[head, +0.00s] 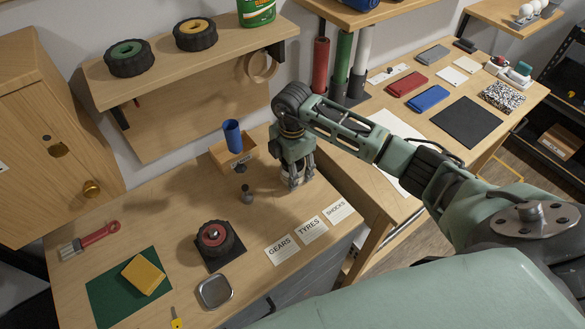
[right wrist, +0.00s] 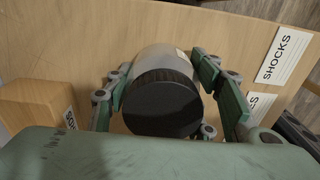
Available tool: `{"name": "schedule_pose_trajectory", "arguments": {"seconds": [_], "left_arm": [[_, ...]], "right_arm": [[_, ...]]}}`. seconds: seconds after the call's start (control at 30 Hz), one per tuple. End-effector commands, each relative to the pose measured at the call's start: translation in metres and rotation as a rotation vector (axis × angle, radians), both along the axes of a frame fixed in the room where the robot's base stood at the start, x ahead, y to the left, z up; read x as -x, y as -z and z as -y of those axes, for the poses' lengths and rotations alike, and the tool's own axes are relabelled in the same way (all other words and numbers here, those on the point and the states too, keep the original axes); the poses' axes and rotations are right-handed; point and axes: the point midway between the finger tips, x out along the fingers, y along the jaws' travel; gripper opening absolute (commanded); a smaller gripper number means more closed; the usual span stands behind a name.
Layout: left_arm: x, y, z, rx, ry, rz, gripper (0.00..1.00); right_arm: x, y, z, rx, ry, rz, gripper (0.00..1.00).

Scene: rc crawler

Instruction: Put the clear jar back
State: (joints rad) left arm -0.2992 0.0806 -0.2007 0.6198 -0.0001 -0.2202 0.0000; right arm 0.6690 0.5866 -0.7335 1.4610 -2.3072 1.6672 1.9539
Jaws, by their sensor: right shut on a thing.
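The clear jar (right wrist: 162,70) has a dark ribbed lid (right wrist: 161,101) and sits between the fingers of my right gripper (right wrist: 163,95) in the right wrist view. In the head view my right gripper (head: 297,178) points down at the back right of the wooden bench, shut around the jar, which is mostly hidden by the fingers. I cannot tell whether the jar touches the bench top. Labels reading GEARS (head: 283,249), TYRES (head: 311,230) and SHOCKS (head: 338,211) lie along the bench's right edge, in front of the gripper. My left gripper is not in view.
A wheel (head: 215,239), metal tin (head: 215,291), yellow sponge (head: 143,275) and brush (head: 90,239) lie further left. A shelf (head: 190,64) hangs above.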

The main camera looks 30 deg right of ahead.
Motion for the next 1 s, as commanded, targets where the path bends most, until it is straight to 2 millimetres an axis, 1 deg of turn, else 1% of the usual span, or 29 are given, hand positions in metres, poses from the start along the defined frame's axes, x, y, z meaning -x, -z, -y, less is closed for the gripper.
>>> {"name": "schedule_pose_trajectory", "arguments": {"seconds": [0.1,0.13,0.3,0.33,0.6,0.7,0.73,0.87,1.0], "left_arm": [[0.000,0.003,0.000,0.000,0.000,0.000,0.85],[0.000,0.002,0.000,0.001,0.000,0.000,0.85],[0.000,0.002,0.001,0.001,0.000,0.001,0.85],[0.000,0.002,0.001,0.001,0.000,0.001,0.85],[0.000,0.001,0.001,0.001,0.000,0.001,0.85],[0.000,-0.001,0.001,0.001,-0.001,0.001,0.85],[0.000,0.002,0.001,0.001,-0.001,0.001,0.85],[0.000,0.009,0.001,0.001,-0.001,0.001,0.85],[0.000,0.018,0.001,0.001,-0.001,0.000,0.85]], "right_arm": [[0.000,0.004,0.000,0.000,0.000,0.000,0.18],[0.000,0.003,0.000,0.000,0.000,0.000,0.52],[0.000,0.002,0.000,0.000,0.000,0.000,0.67],[0.000,0.002,0.000,0.000,0.000,0.000,0.68],[0.000,0.002,0.000,0.000,0.000,0.000,0.68],[0.000,-0.003,0.000,0.000,0.000,0.001,0.68],[-0.001,-0.004,0.001,0.001,0.000,0.002,0.68],[-0.002,-0.023,0.001,0.000,-0.001,0.006,0.68],[-0.002,-0.053,0.001,0.001,-0.001,0.006,0.68]]}}
